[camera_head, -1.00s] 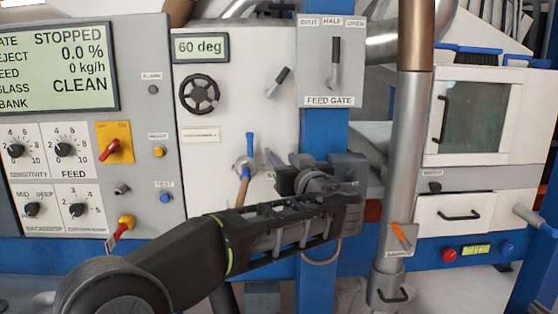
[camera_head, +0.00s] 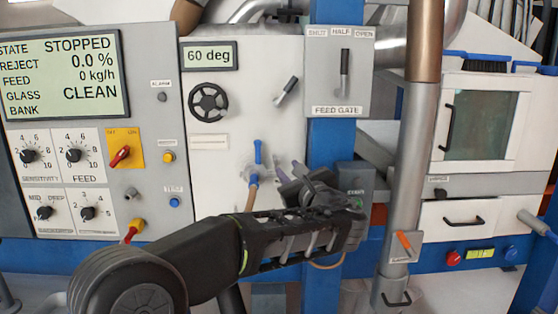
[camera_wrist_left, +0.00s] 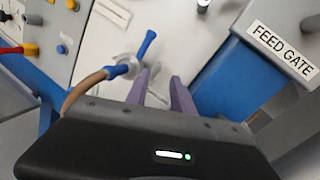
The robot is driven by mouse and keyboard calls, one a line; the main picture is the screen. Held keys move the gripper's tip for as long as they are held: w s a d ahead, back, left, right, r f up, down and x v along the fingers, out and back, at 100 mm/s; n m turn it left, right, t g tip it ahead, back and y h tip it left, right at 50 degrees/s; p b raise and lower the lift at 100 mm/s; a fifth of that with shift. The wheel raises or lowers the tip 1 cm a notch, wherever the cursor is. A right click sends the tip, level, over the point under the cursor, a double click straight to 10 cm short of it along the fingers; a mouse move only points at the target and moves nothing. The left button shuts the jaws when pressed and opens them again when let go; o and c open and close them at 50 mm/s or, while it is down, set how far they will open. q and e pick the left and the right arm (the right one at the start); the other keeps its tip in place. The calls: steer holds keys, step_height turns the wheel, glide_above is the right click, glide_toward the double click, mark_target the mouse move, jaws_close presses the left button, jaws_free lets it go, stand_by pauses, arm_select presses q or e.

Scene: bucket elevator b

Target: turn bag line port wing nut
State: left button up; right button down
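A round grey port fitting (camera_wrist_left: 126,66) sits on the pale panel, with a blue lever (camera_wrist_left: 146,44) and a blue-ended brown hose (camera_wrist_left: 88,84) at it. In the head view the same blue lever (camera_head: 258,152) stands upright above the hose's blue end (camera_head: 253,180). I cannot clearly make out a separate wing nut. My left gripper (camera_head: 289,168) is just right of the fitting. In the left wrist view its two purple fingers (camera_wrist_left: 160,88) are apart with nothing between them, and the left fingertip is close to the fitting. I cannot tell whether they touch. My right gripper is not in view.
A blue post (camera_head: 331,145) with the feed gate box (camera_head: 338,75) rises right of the gripper. A grey pipe (camera_head: 412,175) stands farther right. The control panel (camera_head: 90,160) is at the left. A black handwheel (camera_head: 208,102) is above the port.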

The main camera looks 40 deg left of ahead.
mark_target(279, 160)
arm_select(q)
steer(key=m, duration=0.3)
steer(key=shift+m, duration=0.4)
steer(key=p+x, duration=0.2)
steer(key=x, duration=0.5)
steer(key=shift+r, duration=0.1)
steer(key=shift+w+a, duration=0.25)
steer(key=shift+a, duration=0.05)
steer(key=shift+c, duration=0.2)
jaws_close()
